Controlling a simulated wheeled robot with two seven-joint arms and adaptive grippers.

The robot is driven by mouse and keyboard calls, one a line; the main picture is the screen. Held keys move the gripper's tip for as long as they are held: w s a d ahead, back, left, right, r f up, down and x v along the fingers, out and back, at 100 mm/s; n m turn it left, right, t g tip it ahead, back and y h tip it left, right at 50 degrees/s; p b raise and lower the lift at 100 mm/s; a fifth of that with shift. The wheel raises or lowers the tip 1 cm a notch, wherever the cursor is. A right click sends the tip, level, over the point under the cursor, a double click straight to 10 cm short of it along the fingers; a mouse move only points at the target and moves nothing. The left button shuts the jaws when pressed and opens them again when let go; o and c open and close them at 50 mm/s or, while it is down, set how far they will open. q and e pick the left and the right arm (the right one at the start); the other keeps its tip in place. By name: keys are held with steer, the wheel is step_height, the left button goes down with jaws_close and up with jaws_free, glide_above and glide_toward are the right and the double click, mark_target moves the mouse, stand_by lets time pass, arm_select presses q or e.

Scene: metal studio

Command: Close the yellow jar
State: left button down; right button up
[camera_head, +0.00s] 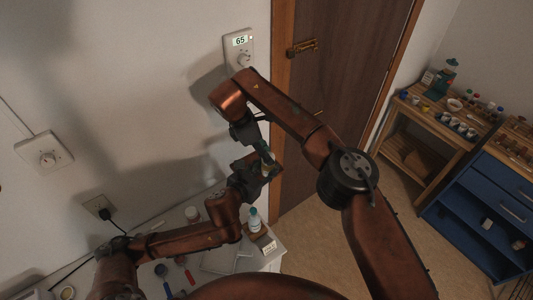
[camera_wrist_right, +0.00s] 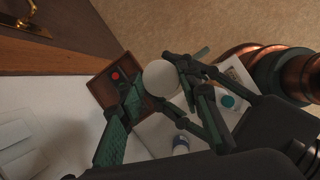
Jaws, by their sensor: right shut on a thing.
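My right gripper (camera_head: 264,152) reaches down from the upper right and is shut on a small pale object. In the right wrist view, a round white top (camera_wrist_right: 160,78) shows between the dark green fingers of my right gripper (camera_wrist_right: 158,100). It looks like a jar or its lid. My left gripper (camera_head: 257,170) comes up from below and meets the right one just under it, above the table. A small yellowish-white piece (camera_head: 268,167) shows between the two grippers. Whether it is the yellow jar, and whether lid and jar touch, is hidden by the fingers.
The wall and a brown door (camera_head: 345,65) stand close behind. A wooden shelf (camera_head: 425,135) is far right.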

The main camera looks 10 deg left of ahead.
steer(key=shift+m, duration=0.6)
steer(key=o, duration=0.7)
steer(key=shift+r, duration=2.3)
steer(key=shift+f, duration=0.1)
steer(key=shift+c, duration=0.6)
